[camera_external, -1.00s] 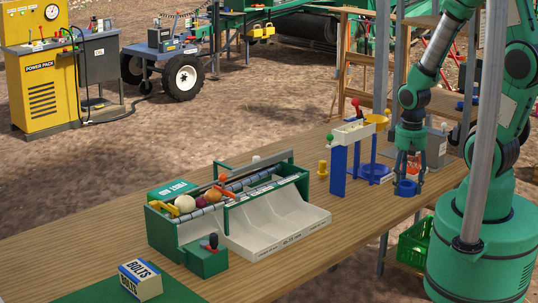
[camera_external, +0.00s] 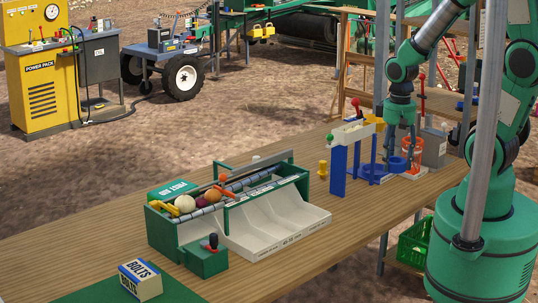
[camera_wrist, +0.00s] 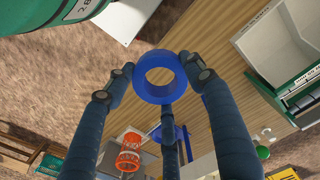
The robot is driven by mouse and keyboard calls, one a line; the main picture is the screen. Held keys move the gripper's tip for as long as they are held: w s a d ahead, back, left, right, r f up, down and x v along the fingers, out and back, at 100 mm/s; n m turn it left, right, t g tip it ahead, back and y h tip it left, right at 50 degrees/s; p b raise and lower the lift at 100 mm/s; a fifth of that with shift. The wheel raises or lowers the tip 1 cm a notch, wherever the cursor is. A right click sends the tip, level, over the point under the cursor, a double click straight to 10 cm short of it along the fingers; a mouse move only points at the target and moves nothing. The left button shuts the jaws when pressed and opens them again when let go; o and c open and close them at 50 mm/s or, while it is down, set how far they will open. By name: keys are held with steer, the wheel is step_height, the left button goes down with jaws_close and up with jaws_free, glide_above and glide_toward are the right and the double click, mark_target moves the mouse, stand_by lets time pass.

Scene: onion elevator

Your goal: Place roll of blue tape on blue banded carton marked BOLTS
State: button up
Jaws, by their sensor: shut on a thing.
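The roll of blue tape (camera_external: 399,164) is a blue ring held in my gripper (camera_external: 399,155) above the right end of the wooden table. In the wrist view the roll (camera_wrist: 142,80) sits between the fingers of my gripper (camera_wrist: 158,77), which touch its sides. The blue banded carton marked BOLTS (camera_external: 142,282) stands at the table's front left, far from my gripper. It is not seen in the wrist view.
A green and white sorting tray (camera_external: 275,225) stands mid-table. A blue stand with a white top (camera_external: 350,133) is left of my gripper, and an orange holder (camera_external: 413,147) is beside it. A green mat (camera_external: 105,292) lies near the carton. Bare table shows at left (camera_external: 90,235).

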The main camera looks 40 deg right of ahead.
steer(key=w+a+r+n+p, duration=0.3)
steer(key=w+a+n, duration=0.1)
steer(key=w+a, duration=0.7)
steer(key=w+a+n+p, duration=0.15)
steer(key=w+a, duration=0.25)
steer(key=a, duration=0.6)
steer(key=w+a+n+p, duration=0.1)
steer(key=w+a+n, duration=0.2)
steer(key=a, duration=0.6)
steer(key=s+a+f+n+p, duration=0.1)
steer(key=s+a+n, duration=0.1)
steer(key=a, duration=1)
steer(key=s+a+f+n+p, duration=0.2)
steer(key=s+a, duration=0.1)
steer(key=a, duration=0.8)
steer(key=s+a+f+n+p, duration=0.1)
steer(key=s+a+n, duration=0.15)
steer(key=a, duration=0.95)
steer(key=f, duration=0.5)
steer(key=shift+w+f, duration=0.2)
steer(key=shift+w, duration=0.05)
glide_above(145, 274)
steer(key=shift+f, duration=0.75)
